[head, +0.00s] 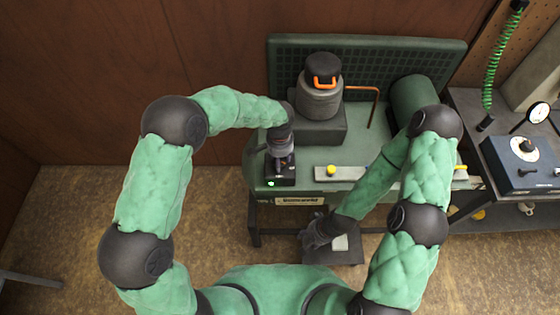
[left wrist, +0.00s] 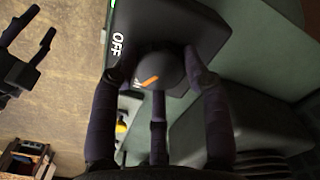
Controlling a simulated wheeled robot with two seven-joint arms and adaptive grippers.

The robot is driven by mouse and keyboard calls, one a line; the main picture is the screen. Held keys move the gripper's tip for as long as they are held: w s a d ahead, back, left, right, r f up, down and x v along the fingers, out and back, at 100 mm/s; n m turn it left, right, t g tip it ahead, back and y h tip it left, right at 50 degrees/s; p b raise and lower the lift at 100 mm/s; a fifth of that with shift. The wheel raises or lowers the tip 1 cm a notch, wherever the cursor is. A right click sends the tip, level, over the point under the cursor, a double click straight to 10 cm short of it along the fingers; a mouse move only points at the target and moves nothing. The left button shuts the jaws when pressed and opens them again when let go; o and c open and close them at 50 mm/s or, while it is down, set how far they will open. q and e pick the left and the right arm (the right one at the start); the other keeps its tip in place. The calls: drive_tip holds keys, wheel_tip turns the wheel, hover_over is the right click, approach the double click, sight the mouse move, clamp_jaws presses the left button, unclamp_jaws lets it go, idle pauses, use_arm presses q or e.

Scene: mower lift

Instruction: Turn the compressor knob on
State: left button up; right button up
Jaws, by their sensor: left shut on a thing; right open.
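The compressor knob (left wrist: 160,72) is a dark round knob with an orange pointer mark, on a black switch box (left wrist: 190,25). The white word OFF shows on the box beside it. In the head view the box (head: 287,181) sits at the left front corner of the green bench, with a small green light lit. My left gripper (head: 281,160) reaches down over the box, its fingers closed around the knob in the left wrist view. The knob is mostly hidden in the head view. My right gripper (head: 316,232) is open and empty, low in front of the bench.
A grey canister with an orange handle (head: 322,72) stands on a block on the bench. A yellow button (head: 331,170) sits on a strip right of the switch box. A blue unit with a dial (head: 524,150) and a gauge (head: 539,113) stand at right.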

use_arm(q)
drive_tip(key=n+b, duration=0.2)
drive_tip(key=n, duration=0.3)
drive_tip(key=shift+n, duration=0.3)
idle(0.4)
drive_tip(key=o, duration=1.1)
drive_tip(key=shift+o, duration=0.2)
wheel_tip(320, 180, up, 12)
